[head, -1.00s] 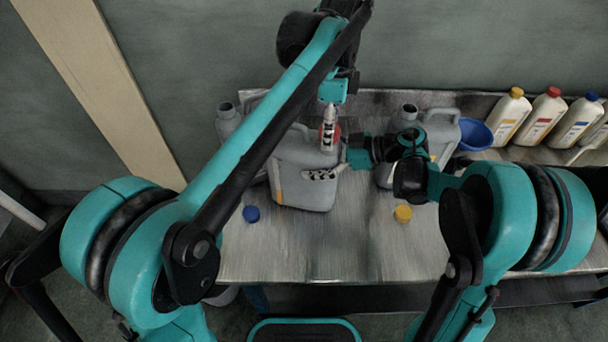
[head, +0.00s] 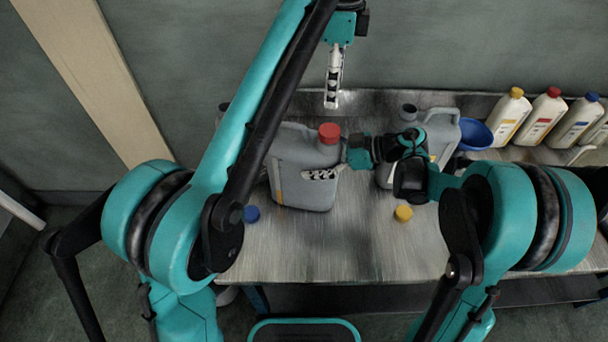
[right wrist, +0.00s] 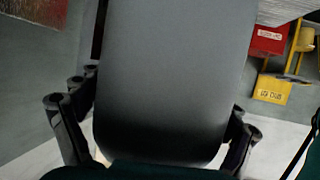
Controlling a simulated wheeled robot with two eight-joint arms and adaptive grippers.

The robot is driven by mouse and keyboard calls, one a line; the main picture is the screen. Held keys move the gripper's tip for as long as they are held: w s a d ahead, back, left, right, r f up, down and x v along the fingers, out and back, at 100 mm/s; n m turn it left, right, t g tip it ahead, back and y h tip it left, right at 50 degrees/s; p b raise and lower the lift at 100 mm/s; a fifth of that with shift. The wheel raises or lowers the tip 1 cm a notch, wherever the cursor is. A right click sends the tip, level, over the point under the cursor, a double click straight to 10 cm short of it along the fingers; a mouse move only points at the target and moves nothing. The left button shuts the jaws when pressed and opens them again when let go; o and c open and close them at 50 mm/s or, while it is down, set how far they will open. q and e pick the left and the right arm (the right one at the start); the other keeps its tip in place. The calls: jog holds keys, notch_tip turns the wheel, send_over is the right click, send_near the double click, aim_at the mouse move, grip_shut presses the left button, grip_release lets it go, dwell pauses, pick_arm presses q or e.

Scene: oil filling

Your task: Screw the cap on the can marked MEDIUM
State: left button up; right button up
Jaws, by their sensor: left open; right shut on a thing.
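A grey can (head: 300,180) stands upright on the table with a red cap (head: 329,133) on its neck; I cannot read a MEDIUM mark on it. My left gripper (head: 332,104) is open and empty, above the red cap and apart from it. My right gripper (head: 323,174) is shut on this can, with one finger across its front side. In the right wrist view the can's grey body (right wrist: 175,75) lies between the fingers of my right gripper (right wrist: 152,122).
A blue cap (head: 251,214) and a yellow cap (head: 403,213) lie on the metal table (head: 330,250). Another grey can (head: 442,132) stands at right, partly behind my right arm. A blue funnel-like bowl (head: 475,134) and several bottles (head: 508,117) stand further right. The front table middle is clear.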

jog(key=o, duration=2.1)
jog(key=v, duration=1.2)
jog(key=shift+w+r, duration=0.1)
